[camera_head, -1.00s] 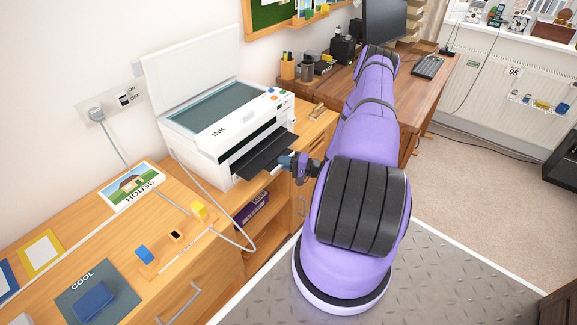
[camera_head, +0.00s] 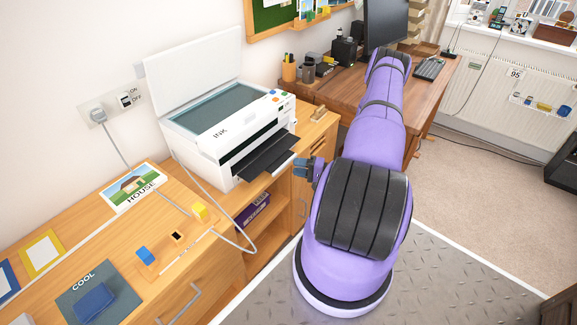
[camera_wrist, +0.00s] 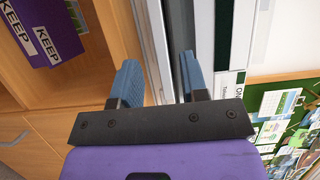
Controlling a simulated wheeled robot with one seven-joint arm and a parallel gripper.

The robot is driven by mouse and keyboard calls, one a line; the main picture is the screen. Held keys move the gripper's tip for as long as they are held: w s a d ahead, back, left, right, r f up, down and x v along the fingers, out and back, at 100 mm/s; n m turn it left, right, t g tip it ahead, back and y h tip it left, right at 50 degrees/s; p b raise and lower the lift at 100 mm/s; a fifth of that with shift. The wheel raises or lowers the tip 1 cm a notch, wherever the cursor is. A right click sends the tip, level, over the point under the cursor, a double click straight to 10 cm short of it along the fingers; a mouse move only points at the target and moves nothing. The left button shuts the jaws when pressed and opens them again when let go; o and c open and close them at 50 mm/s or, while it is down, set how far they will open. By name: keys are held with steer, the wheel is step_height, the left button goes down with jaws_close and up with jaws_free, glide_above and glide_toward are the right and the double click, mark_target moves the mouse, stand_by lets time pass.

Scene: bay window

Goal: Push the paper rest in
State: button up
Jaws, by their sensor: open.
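The paper rest (camera_head: 266,157) is a flat black tray that sticks out of the front of the white printer (camera_head: 215,135). My gripper (camera_head: 301,167) is just beyond its outer end in the head view, with a small gap seeming to lie between them. In the wrist view my gripper (camera_wrist: 160,80) is open, with its two blue fingers apart and nothing held. A dark grey strip (camera_wrist: 178,35) between the fingers seems to be the rest seen edge-on. Contact cannot be told there.
The printer stands on a wooden desk (camera_head: 150,235) with its lid up. A cable runs over the desk's front edge. An open shelf below holds a purple KEEP box (camera_wrist: 45,30). A second desk (camera_head: 340,92) with a monitor stands behind my arm.

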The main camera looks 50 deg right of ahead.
steer(key=shift+v, duration=2.7)
steer(key=shift+c, duration=1.1)
steer(key=s+a+m+h, duration=0.1)
steer(key=s+h, duration=0.1)
steer(key=s+a+m+t+h, duration=0.1)
steer(key=s+m+h, duration=0.1)
steer(key=s+a+m+t+h, duration=0.1)
steer(key=s+h, duration=0.1)
steer(key=s, duration=0.1)
steer(key=shift+a+r+h, duration=0.15)
steer(key=shift+a+h, duration=0.15)
jaws_close()
glide_toward(279, 161)
steer(key=w, duration=0.4)
steer(key=shift+w+f, duration=0.2)
